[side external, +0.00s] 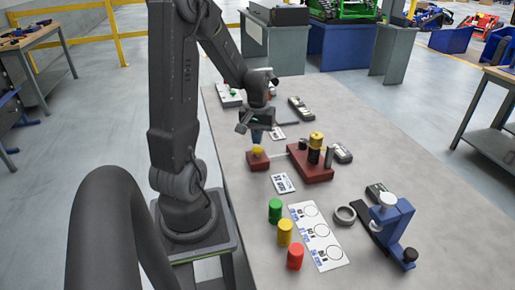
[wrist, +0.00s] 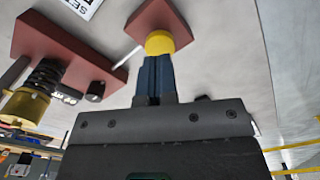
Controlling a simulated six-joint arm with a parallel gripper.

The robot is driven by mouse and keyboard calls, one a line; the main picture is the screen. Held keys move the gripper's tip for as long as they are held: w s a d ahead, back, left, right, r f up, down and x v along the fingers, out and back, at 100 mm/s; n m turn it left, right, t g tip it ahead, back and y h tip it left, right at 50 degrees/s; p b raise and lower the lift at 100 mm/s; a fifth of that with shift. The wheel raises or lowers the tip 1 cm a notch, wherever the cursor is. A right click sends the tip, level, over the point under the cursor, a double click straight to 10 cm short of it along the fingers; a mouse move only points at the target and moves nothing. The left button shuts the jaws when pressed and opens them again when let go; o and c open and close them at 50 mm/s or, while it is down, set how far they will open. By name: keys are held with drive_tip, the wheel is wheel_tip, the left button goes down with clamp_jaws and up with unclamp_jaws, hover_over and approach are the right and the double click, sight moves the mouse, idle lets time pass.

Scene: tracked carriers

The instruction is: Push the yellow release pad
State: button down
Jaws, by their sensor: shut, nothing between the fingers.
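The yellow release pad (side external: 257,151) is a small round button on top of a small dark red block (side external: 259,163), left of a larger red base (side external: 311,170). In the wrist view the yellow pad (wrist: 160,43) sits on the red block (wrist: 157,16), directly beyond my fingertips. My gripper (side external: 257,141) points down just above the pad, with its blue fingers shut and empty. The fingers also show in the wrist view (wrist: 157,60), overlapping the pad's near edge. I cannot tell whether they touch it.
The red base carries a black post with a yellow cap (side external: 316,137). Green (side external: 275,210), yellow (side external: 285,233) and red (side external: 295,257) cylinders stand beside a white card (side external: 319,238). A blue fixture (side external: 391,222) and a grey ring (side external: 345,215) are at the right front.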

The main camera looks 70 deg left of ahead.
sight(257, 149)
drive_tip(key=shift+f, duration=0.2)
drive_tip(key=shift+f, duration=1.4)
drive_tip(key=shift+r, duration=2.65)
drive_tip(key=shift+w+d+r, duration=0.1)
drive_tip(key=shift+w+d, duration=0.05)
drive_tip(key=shift+d, duration=0.05)
drive_tip(key=w+d+r+m+t+y, duration=0.1)
drive_tip(key=w+d+r+m, duration=0.1)
drive_tip(key=d+r+m, duration=0.3)
drive_tip(key=w+d+r+t, duration=0.1)
drive_tip(key=d+r, duration=0.2)
drive_tip(key=d, duration=0.5)
drive_tip(key=s+d+r+m+t, duration=0.1)
drive_tip(key=s+d+r+m, duration=0.1)
drive_tip(key=d, duration=0.4)
drive_tip(key=s+d+r+m+t+h, duration=0.1)
drive_tip(key=s+d+r+m+t, duration=0.1)
drive_tip(key=d+m, duration=0.3)
drive_tip(key=shift+s+d+r+t, duration=0.3)
drive_tip(key=shift+s+d+r, duration=0.45)
drive_tip(key=shift+d, duration=0.25)
